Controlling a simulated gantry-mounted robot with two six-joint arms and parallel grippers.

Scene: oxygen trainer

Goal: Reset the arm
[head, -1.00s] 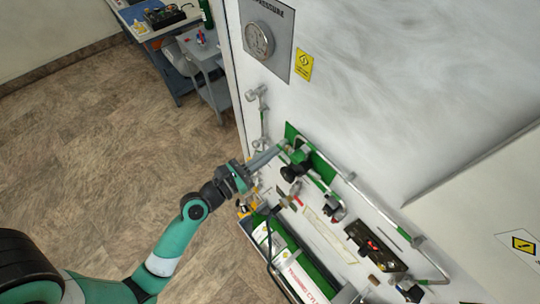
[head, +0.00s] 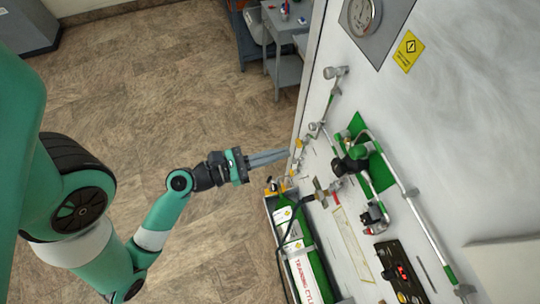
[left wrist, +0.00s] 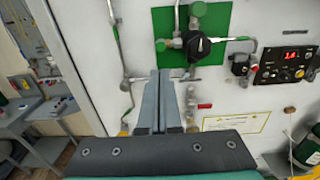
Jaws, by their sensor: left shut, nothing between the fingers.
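My left gripper (head: 268,158) is shut and empty, its two long grey fingers together. In the head view it is held in the air left of the trainer panel (head: 450,130), with the fingertips close to the panel's left edge. In the left wrist view the fingers (left wrist: 160,75) point at the panel, below and left of a black knob (left wrist: 197,46) on a green plate (left wrist: 220,20). Whether the fingertips touch anything cannot be told, but a gap seems to show. My right gripper is not in view.
Pipes, a gauge (head: 361,17) and a digital display box (head: 402,272) are mounted on the panel. A tray with a training cylinder (head: 302,270) stands below the left fingers. A grey cart (head: 284,42) stands at the back.

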